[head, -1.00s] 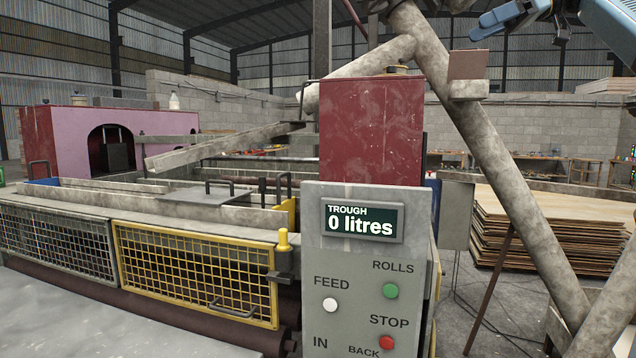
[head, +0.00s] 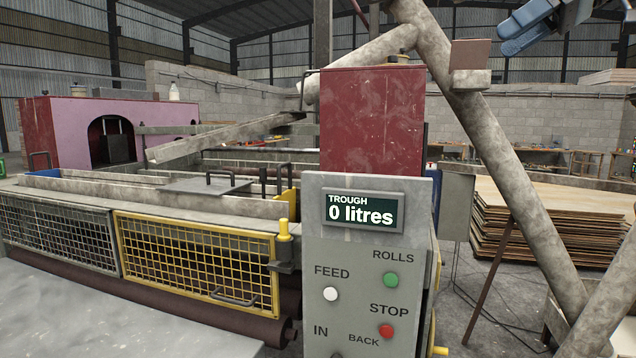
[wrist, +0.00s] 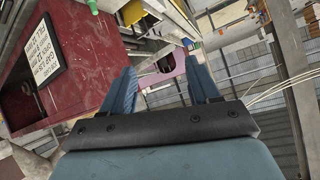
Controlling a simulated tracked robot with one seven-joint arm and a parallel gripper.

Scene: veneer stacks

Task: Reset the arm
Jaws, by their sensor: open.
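My gripper (wrist: 163,92) shows in the wrist view with its two blue fingers spread apart and nothing between them. In the head view only a blue part of my arm's end (head: 535,28) shows at the top right, high above the floor and clear of the machine. The wrist view is tilted, with the red housing (wrist: 100,75) to the left of my fingers.
A grey control panel (head: 318,240) reads "TROUGH 0 litres" and carries buttons. Yellow and grey mesh guards (head: 195,262) front the rollers. A slanted pipe (head: 500,170) crosses on the right, before a veneer stack (head: 540,225).

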